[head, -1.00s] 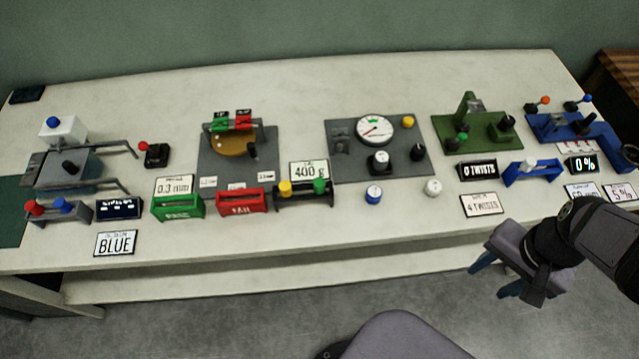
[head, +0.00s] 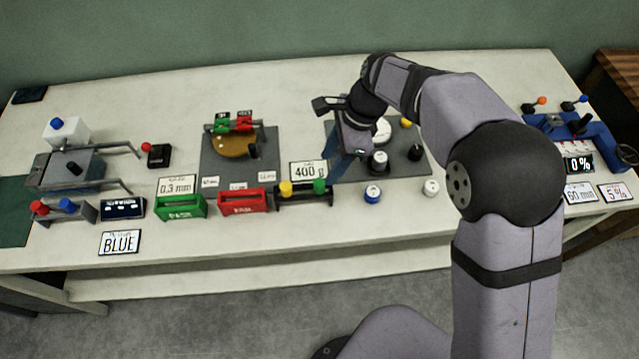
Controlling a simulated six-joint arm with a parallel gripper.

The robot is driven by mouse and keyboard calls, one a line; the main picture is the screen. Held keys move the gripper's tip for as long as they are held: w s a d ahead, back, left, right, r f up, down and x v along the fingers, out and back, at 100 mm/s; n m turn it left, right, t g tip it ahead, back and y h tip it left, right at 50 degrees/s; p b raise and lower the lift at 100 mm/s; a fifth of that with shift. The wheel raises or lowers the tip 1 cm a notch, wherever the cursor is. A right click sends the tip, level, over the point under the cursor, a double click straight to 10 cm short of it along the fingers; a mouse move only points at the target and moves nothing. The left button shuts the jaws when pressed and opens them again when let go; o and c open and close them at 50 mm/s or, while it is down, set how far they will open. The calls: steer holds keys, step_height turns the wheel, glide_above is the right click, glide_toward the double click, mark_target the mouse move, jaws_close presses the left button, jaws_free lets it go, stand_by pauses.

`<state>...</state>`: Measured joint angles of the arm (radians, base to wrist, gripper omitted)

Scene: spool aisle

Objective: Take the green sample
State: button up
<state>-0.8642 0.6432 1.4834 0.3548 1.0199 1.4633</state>
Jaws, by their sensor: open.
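The green sample (head: 319,186) is a small green-topped piece standing at the right end of a low black rack (head: 303,199). A yellow-topped sample (head: 286,188) stands at the left end of the same rack. The green sample's top is uncovered.
A 400 g card (head: 309,172) stands behind the rack. A red bin (head: 243,202) and a green bin (head: 181,207) are to its left.

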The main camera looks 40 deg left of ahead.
mark_target(321, 182)
steer(key=p+x, duration=0.1)
steer(key=x, duration=0.2)
steer(key=shift+s+p, duration=0.15)
steer(key=shift+p, duration=0.25)
steer(key=shift+p+x, duration=0.7)
steer(key=shift+x, duration=1.4)
steer(key=c, duration=1.1)
